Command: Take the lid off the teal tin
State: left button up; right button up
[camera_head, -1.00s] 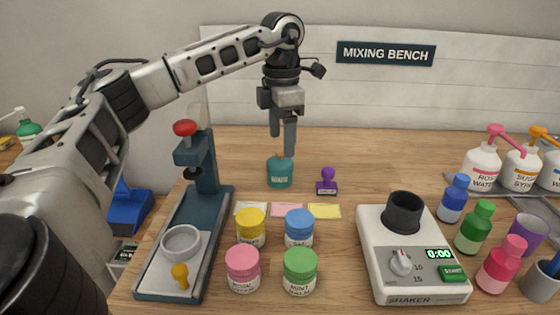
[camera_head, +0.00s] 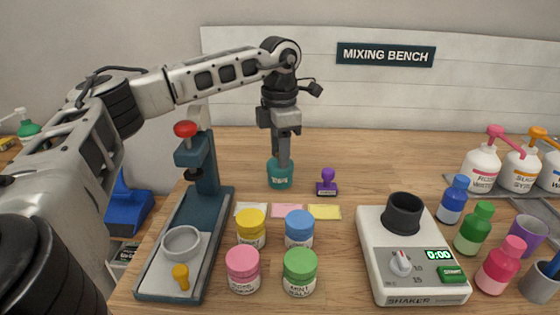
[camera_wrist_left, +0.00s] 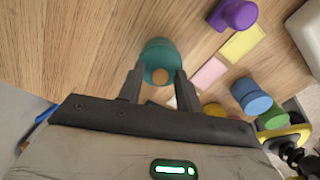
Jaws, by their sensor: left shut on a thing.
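The teal tin (camera_head: 280,181) stands upright on the wooden bench, behind the coloured notes. My left gripper (camera_head: 279,158) points straight down over it, its fingertips at the top of the tin and shut on the lid. In the left wrist view the round teal lid (camera_wrist_left: 159,52) with its tan knob (camera_wrist_left: 160,76) lies between the two fingertips (camera_wrist_left: 157,74). The lid appears seated on the tin; the seam is too small to see. My right gripper is not in view.
A purple stamp (camera_head: 327,183) stands just right of the tin. Yellow (camera_head: 251,226), blue (camera_head: 299,227), pink (camera_head: 242,269) and green (camera_head: 300,270) jars are in front. A dark teal press (camera_head: 206,165) is at left, a shaker (camera_head: 412,259) at right. Bench behind the tin is clear.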

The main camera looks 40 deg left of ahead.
pick_arm(q)
jog(key=shift+s+f, duration=0.1)
jog(key=shift+f, duration=0.2)
